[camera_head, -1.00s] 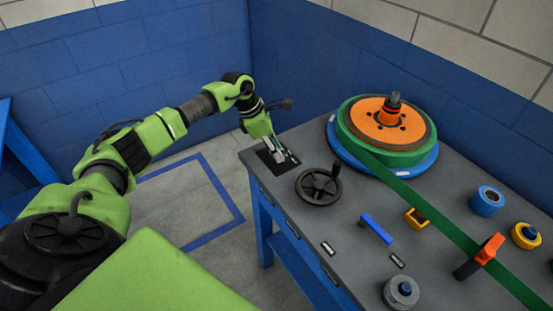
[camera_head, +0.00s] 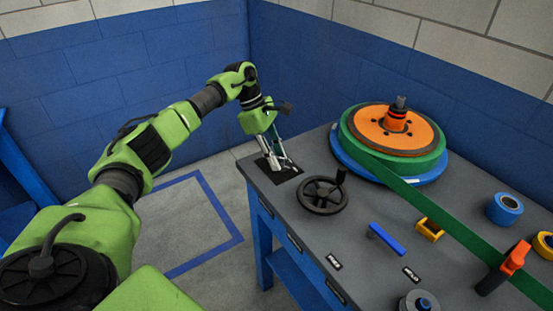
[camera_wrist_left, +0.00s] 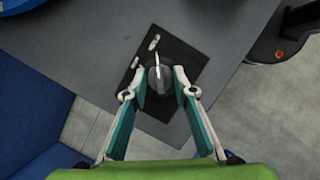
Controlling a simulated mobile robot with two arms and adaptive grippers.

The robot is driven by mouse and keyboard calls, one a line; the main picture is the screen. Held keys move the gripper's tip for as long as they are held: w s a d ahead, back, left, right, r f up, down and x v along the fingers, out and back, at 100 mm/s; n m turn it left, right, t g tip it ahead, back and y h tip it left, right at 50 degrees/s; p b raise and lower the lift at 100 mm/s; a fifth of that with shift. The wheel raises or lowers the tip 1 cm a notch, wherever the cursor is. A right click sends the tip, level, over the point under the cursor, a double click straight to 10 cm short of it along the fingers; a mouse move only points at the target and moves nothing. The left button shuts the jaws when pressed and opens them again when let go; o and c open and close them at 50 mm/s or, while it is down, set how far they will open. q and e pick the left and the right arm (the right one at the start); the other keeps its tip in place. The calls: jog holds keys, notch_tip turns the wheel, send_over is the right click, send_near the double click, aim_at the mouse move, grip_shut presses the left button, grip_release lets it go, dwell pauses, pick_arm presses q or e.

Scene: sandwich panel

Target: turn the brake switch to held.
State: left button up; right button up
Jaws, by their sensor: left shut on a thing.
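The brake switch (camera_wrist_left: 160,79) is a dark round knob with a pale pointer bar, on a black plate (camera_wrist_left: 184,55) in the left wrist view. Its pointer faces up the picture, roughly toward the upper of two small white labels (camera_wrist_left: 154,42), too small to read. My left gripper (camera_wrist_left: 159,82) is shut on the knob, one finger on each side. In the head view, my left gripper (camera_head: 279,163) reaches down to the black plate (camera_head: 291,173) at the bench's near left corner; its fingers hide the knob there. My right gripper is out of view.
Blue walls stand behind. Floor is open left of the bench.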

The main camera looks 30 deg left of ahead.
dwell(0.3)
pick_arm(q)
jog(key=o, duration=1.1)
jog(key=v, duration=1.2)
jog(key=shift+f, duration=0.1)
